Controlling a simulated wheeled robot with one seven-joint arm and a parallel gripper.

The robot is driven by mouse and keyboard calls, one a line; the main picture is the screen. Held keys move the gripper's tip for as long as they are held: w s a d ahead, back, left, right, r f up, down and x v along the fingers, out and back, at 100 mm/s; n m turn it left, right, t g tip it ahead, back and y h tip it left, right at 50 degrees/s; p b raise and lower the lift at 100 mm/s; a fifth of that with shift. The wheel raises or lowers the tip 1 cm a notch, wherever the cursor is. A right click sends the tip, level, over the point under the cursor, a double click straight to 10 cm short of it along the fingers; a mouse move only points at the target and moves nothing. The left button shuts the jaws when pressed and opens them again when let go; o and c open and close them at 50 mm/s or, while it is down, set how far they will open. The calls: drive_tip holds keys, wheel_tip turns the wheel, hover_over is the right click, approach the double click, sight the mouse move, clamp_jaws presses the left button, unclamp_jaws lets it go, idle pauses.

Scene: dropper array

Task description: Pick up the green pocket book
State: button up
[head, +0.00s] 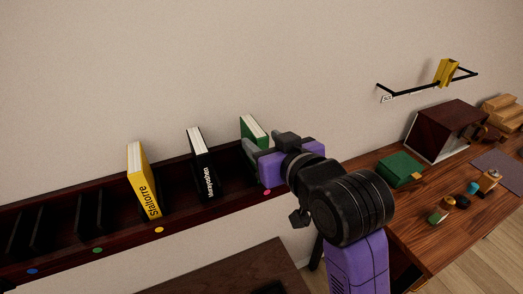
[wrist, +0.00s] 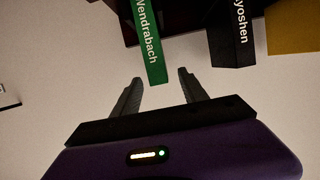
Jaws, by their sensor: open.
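The green book (head: 253,130), with white pages on top, stands tilted in the dark red wall rack. It is partly hidden behind my gripper (head: 264,150) in the head view. In the wrist view the green book (wrist: 150,45) shows its spine, lettered "Wendrabach". My gripper (wrist: 159,76) is open, with one finger on each side of the near end of the spine in that picture. I cannot tell whether the fingers reach past the spine in depth. No contact is visible.
A black book (head: 202,165) and a yellow book (head: 146,180) stand in the rack (head: 120,240) to the left. Empty slots lie further left. On the right, a wooden desk (head: 440,240) holds a green box-like object (head: 400,168) and small items. A wall shelf holds a yellow object (head: 446,72).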

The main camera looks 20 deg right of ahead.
drive_tip(key=shift+g, duration=0.5)
drive_tip(key=shift+w+d+f+p, duration=0.1)
drive_tip(key=shift+w+f+p, duration=0.25)
drive_tip(key=shift+w+f, duration=1.15)
drive_tip(key=shift+w+f+p, duration=0.3)
drive_tip(key=shift+w+f, duration=0.95)
drive_tip(key=shift+w, duration=0.4)
clamp_jaws()
